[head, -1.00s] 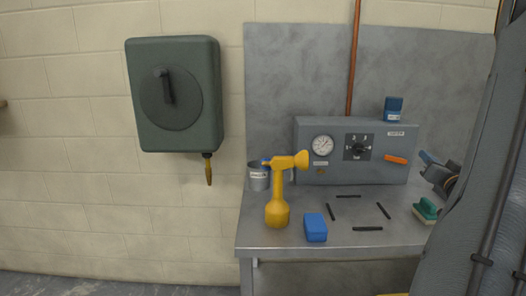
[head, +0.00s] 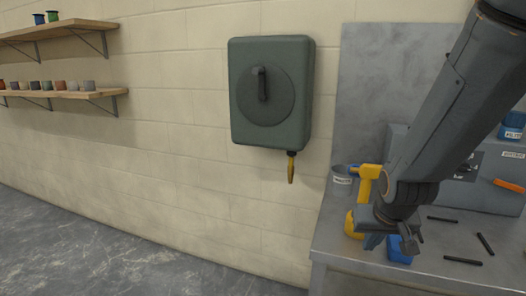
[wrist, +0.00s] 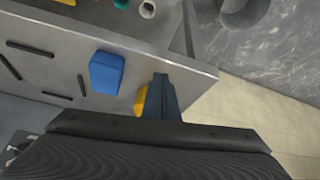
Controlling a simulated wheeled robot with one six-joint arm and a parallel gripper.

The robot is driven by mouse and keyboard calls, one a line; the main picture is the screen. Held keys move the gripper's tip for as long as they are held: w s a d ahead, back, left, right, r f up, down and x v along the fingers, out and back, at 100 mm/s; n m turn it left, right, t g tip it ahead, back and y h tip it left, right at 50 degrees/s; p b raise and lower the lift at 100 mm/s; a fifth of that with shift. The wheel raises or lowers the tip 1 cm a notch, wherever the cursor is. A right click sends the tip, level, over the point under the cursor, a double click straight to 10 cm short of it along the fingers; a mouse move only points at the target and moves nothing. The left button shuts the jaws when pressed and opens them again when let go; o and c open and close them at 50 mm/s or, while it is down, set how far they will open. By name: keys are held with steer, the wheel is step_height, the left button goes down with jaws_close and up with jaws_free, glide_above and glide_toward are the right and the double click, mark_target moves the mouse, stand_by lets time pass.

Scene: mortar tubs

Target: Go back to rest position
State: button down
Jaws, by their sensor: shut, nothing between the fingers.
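A bit of yellow (wrist: 140,100) shows beside the fingers.
A grey tin (head: 342,181) stands behind the bottle. Black strips (head: 462,260) lie on the bench by a grey gauge box (head: 482,190), partly hidden by my arm. A green wall box (head: 272,92) and shelves (head: 60,92) are on the wall. Floor (head: 120,250) at left is clear.

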steer(key=s+a+f+n+g+b, duration=0.1)
steer(key=s+a+f+g+b, duration=0.1)
steer(key=s, duration=0.4)
steer(key=s+a+f+g+y+b, duration=0.1)
steer(key=s+a+f+g+b, duration=0.2)
steer(key=s+a+f, duration=0.1)
steer(key=shift+s+a+f+n, duration=0.4)
steer(key=shift+s+a, duration=0.45)
steer(key=shift+a, duration=0.25)
